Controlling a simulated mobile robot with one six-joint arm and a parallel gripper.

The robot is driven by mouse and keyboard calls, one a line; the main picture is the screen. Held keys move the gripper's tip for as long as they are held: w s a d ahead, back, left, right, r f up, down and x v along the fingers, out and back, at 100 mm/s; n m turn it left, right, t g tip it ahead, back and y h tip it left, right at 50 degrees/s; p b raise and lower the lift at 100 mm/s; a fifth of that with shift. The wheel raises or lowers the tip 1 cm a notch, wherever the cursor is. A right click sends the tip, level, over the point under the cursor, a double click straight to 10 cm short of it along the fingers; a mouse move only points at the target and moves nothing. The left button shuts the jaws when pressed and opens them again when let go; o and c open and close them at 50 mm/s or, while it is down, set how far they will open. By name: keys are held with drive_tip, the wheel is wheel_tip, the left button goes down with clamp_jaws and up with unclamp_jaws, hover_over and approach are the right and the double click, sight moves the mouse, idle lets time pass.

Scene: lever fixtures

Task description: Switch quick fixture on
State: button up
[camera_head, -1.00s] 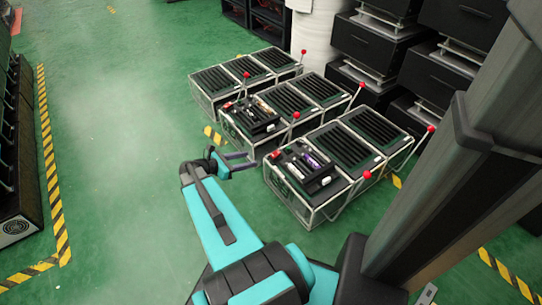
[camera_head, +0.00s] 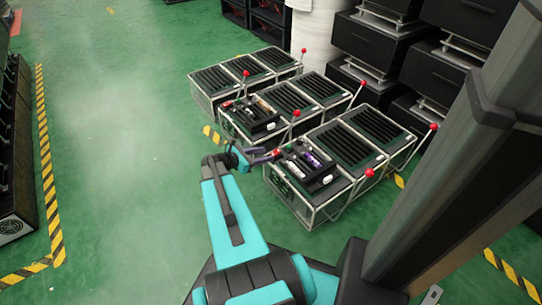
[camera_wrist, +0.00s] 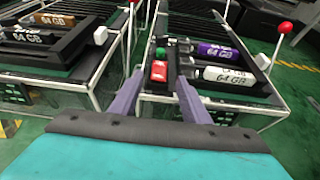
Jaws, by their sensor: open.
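The nearest fixture (camera_head: 318,205) is a clear-framed box with a black top holding a purple module (camera_wrist: 219,50) and a white module (camera_wrist: 228,75), both marked 64 GB. A green button (camera_wrist: 160,52) and a red button (camera_wrist: 159,71) sit on its near left corner. My gripper (camera_head: 262,154) is open at the left end of this fixture. In the wrist view its two grey fingers (camera_wrist: 157,92) stand either side of the red button in the picture. Contact cannot be told. Red-balled levers (camera_head: 369,173) stand at the fixtures' right sides; one ball (camera_wrist: 285,27) shows in the wrist view.
A similar fixture (camera_head: 238,136) with brown and white modules stands just behind, with a narrow gap between. A third fixture (camera_head: 203,103) stands farther back. Black cabinets (camera_head: 370,45) stand behind right. Green floor at left is clear.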

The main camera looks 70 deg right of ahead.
sight(276, 153)
drive_tip(key=shift+b+x, duration=0.65)
drive_tip(key=shift+x, duration=1.5)
drive_tip(key=shift+c, duration=0.2)
drive_tip(key=c, duration=1)
drive_tip(key=shift+d, duration=0.2)
drive_tip(key=shift+a, duration=0.2)
